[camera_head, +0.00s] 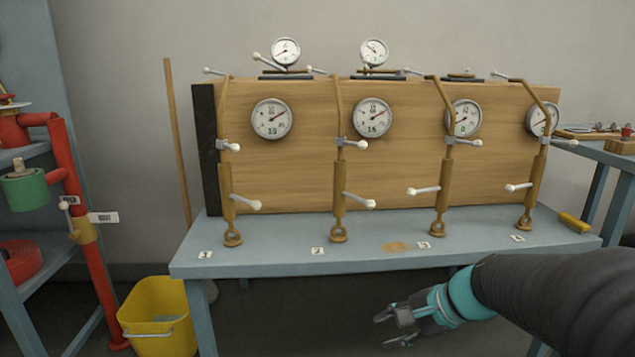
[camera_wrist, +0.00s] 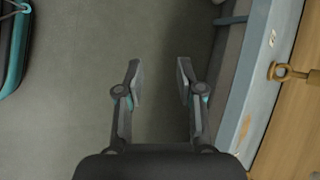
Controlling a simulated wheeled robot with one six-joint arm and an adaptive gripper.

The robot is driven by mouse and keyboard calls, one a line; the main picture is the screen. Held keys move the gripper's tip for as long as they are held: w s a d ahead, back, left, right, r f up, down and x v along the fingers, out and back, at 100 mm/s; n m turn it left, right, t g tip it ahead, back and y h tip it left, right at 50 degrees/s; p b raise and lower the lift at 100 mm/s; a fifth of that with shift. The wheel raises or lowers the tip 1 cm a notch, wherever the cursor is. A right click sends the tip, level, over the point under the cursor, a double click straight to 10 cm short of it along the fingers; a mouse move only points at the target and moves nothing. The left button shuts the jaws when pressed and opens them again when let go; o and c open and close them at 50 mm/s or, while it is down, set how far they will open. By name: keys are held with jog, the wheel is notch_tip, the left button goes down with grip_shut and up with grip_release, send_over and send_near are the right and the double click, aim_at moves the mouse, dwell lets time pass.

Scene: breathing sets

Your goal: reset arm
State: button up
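My gripper (camera_head: 388,328) is low in front of the grey-blue table, below its front edge, at the lower right of the head view. My dark arm with a teal band reaches in from the right. In the wrist view my gripper (camera_wrist: 158,82) shows two fingers spread apart with only bare floor between them. It is open and empty. The table (camera_head: 290,262) shows along the right side of the wrist view, beside my right finger and apart from it.
A wooden panel (camera_head: 300,180) on the table carries gauges and several brass pipes with white-tipped levers. A yellow bucket (camera_head: 158,335) stands left of the table. A red pipe (camera_head: 88,255) with a green part (camera_head: 24,190) is at far left. Floor around my gripper is clear.

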jog(key=s+d+r+n+h+p, duration=0.1)
jog(key=s+r+n+h, duration=0.2)
jog(key=s+n, duration=0.3)
jog(key=s+d+r+n+t+h+p, duration=0.1)
jog(key=s+r+n+h+p, duration=0.1)
jog(key=s+n, duration=0.4)
jog(key=s+r+h, duration=0.1)
jog(key=s+h, duration=0.1)
jog(key=s, duration=0.2)
jog(key=shift+s+r+p, duration=0.15)
jog(key=shift+r+p, duration=0.05)
jog(key=shift+p, duration=0.1)
dwell(3.0)
